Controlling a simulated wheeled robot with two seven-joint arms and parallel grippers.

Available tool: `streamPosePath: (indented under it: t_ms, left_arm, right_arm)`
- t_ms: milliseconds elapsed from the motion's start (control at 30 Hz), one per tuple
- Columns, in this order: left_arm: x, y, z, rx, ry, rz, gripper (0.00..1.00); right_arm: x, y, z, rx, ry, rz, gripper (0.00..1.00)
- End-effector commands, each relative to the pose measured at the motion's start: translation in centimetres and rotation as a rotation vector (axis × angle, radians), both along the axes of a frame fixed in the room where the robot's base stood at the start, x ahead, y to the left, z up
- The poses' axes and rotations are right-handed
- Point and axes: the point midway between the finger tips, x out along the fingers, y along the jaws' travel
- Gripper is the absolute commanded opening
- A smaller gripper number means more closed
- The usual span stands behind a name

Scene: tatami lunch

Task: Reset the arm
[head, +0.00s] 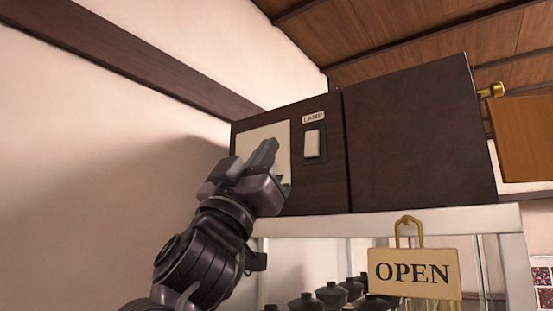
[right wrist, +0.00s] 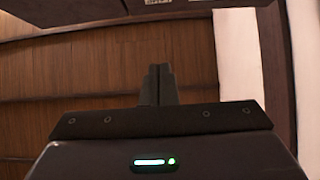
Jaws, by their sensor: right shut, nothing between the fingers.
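My right arm rises from the bottom of the head view. Its gripper (head: 264,155) is in front of the pale panel (head: 257,141) on the dark box's left part. The fingers are together and hold nothing. In the right wrist view the shut fingers (right wrist: 158,84) point up the picture, with the wooden ceiling (right wrist: 100,75) behind them. I cannot tell whether the gripper touches the panel. My left gripper is in neither view.
A switch (head: 314,143) labelled lamp sits right of the gripper on the dark box (head: 420,130). Below is a white-framed cabinet (head: 390,222) with several dark lidded bowls (head: 333,294) and a hanging OPEN sign (head: 413,273). The wall (head: 90,150) at left is bare.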

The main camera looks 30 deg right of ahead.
Motion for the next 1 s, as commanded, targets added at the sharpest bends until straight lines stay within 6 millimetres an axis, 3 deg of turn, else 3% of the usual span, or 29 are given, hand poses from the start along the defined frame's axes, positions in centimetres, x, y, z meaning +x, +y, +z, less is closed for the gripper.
streamPosePath:
  t_ms: [200, 600, 700, 767, 867, 1000]
  left_arm:
    - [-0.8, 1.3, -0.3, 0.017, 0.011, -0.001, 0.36]
    - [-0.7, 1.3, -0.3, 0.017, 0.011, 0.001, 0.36]
    - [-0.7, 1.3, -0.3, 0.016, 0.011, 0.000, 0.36]
    - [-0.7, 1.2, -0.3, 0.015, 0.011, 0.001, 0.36]
    - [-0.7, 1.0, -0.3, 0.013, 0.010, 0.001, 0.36]
    - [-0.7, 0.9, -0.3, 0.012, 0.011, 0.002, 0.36]
  right_arm:
    - [-0.1, 0.2, -0.2, 0.001, 0.000, 0.000, 0.00]
    - [-0.1, 0.2, -0.2, 0.000, 0.002, 0.000, 0.00]
    - [0.8, 0.3, -0.9, -0.004, 0.022, 0.018, 0.00]
    - [2.2, 0.4, -2.1, -0.008, 0.055, 0.055, 0.00]
    - [6.1, 0.7, -5.9, -0.016, 0.153, 0.162, 0.00]
    - [12.2, 1.6, -14.5, 0.002, 0.353, 0.369, 0.00]
